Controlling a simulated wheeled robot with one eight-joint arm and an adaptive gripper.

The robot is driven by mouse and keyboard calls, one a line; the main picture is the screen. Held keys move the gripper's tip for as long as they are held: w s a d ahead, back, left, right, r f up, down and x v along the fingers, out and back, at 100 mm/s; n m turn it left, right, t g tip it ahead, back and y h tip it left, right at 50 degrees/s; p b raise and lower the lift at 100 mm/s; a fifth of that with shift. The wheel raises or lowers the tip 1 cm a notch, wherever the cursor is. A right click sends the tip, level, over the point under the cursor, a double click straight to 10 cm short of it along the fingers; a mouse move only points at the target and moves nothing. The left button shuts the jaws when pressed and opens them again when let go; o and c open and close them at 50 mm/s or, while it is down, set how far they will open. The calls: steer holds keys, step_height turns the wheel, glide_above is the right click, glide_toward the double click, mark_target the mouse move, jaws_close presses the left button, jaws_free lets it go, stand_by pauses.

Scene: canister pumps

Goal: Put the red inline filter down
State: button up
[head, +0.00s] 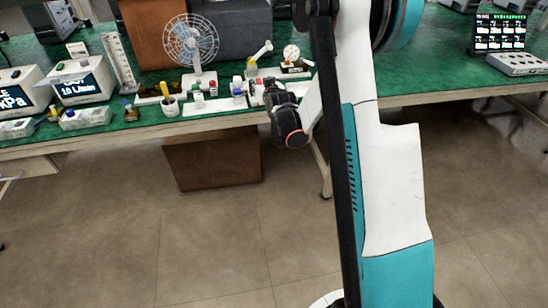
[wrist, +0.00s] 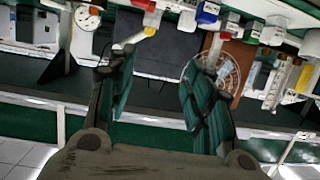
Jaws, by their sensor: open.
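My gripper (head: 272,90) is at the front edge of the green bench in the head view, low over the small parts. In the wrist view its two green-padded fingers (wrist: 157,65) are spread apart with nothing between them. A small red-and-white piece (wrist: 145,5) shows at the top edge of the wrist view, beyond the fingers and partly cut off. Another small red part (wrist: 226,35) is to its right. I cannot tell which of these, if either, is the red inline filter. In the head view my gripper and arm hide part of this area.
The green bench (head: 145,112) carries a fan (head: 191,45), a white cup (head: 169,106) with a yellow-topped item, and display units (head: 80,82) at left. A brown box (head: 212,158) stands under the bench. The floor in front is clear.

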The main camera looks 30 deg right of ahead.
steer(key=s+a+r+n+g+y, duration=0.1)
steer(key=s+a+r+g, duration=0.1)
steer(key=s+a+r, duration=0.55)
steer(key=s+a+r+g+y, duration=0.1)
steer(key=s+a+r, duration=0.3)
steer(key=s, duration=0.6)
steer(key=s+a+f+g, duration=0.1)
steer(key=s+a+g, duration=0.1)
steer(key=s, duration=1)
steer(key=s+a+f+n+g+y, duration=0.1)
steer(key=s+a, duration=0.3)
steer(key=s, duration=0.9)
steer(key=shift+s+f+g, duration=0.3)
steer(key=shift+f+g, duration=0.25)
steer(key=shift+g, duration=0.05)
